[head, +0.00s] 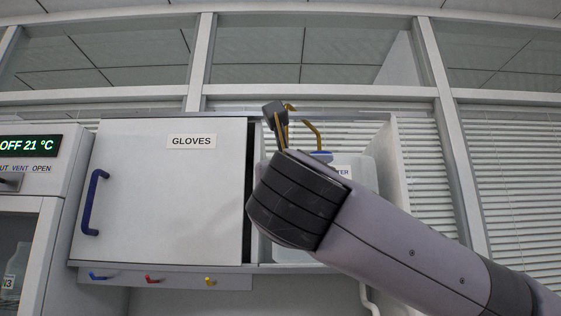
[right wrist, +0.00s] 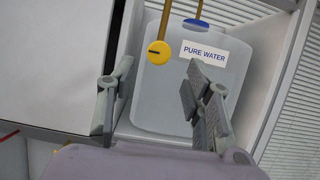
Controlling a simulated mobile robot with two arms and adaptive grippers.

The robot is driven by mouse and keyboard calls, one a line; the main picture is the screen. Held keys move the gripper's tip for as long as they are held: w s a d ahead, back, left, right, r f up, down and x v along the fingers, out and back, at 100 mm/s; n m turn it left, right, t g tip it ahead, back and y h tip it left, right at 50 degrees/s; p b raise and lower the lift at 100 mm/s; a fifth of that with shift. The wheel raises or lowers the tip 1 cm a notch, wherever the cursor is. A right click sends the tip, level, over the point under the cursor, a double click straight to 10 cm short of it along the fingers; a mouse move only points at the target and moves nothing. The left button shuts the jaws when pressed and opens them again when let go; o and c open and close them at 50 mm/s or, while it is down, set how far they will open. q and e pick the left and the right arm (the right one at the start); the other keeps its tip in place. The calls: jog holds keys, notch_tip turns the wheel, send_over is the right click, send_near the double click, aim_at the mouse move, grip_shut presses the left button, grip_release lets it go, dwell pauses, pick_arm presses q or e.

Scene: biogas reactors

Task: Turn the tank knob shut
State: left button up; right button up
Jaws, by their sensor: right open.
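The tank (right wrist: 160,100) is a pale, translucent container labelled "PURE WATER", with a blue cap (right wrist: 205,25). Its round yellow knob (right wrist: 159,53) bears a short dark mark that looks roughly horizontal in the right wrist view. My right gripper (right wrist: 160,72) is open and empty. Its fingers are spread either side of the tank front, and the knob appears just beyond the gap between the tips, with no contact visible. In the head view my right gripper (head: 274,112) and arm cover most of the tank (head: 368,180) and hide the knob. My left gripper is out of view.
A white cabinet labelled "GLOVES" (head: 165,200) with a blue handle stands left of the tank. Below it is a rail (head: 165,278) with coloured hooks. Yellow tubes (right wrist: 166,20) rise from the tank. A panel reading "OFF 21 °C" (head: 30,145) is at far left.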

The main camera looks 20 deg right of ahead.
jog(key=p+x, duration=0.2)
jog(key=x, duration=0.4)
jog(key=shift+w, duration=0.1)
grip_shut()
dwell(0.5)
